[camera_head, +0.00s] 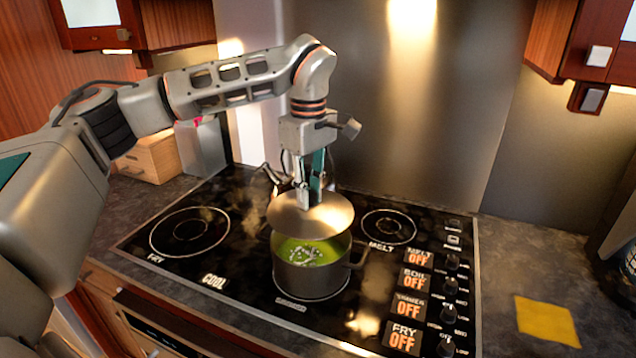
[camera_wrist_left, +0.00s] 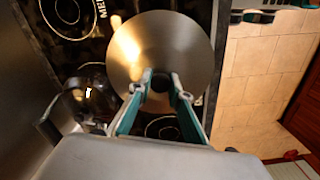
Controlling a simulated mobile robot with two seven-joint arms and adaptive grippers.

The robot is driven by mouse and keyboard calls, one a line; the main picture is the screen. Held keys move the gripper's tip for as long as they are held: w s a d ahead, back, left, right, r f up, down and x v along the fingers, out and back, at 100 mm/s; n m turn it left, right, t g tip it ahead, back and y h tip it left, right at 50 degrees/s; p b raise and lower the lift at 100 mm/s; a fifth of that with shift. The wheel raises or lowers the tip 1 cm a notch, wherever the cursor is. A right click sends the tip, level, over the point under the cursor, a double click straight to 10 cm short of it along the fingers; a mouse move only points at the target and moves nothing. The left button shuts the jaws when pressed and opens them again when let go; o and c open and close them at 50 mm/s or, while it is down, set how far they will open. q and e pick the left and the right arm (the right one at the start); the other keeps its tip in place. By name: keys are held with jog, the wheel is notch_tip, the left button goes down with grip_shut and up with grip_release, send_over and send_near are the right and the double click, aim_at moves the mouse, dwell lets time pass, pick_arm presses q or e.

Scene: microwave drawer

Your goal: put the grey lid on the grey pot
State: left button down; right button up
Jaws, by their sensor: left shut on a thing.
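The grey pot (camera_head: 311,277) stands on the front middle burner of the black cooktop, with green content visible inside. My left gripper (camera_head: 311,196) is above it, pointing down, shut on the knob of the grey lid (camera_head: 311,216). The lid is held above the pot, over its back part, with the front of the pot's opening uncovered. In the left wrist view the lid (camera_wrist_left: 160,50) shows as a round disc, with the left gripper (camera_wrist_left: 161,84) on its dark knob. My right gripper is not in view.
The cooktop (camera_head: 220,270) has other burners on the left and at the back right, with knobs and "OFF" labels along its right side. A wooden box (camera_head: 152,157) stands at the back left. A yellow cloth or paper (camera_head: 547,321) lies on the right counter. A metal backsplash rises behind.

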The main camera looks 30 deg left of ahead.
aim_at(310, 215)
pick_arm(q)
jog(key=shift+s, duration=0.15)
jog(key=shift+f, duration=2.85)
jog(key=shift+f, duration=0.5)
dwell(0.8)
jog(key=c, duration=1.8)
grip_release()
jog(key=o, duration=0.5)
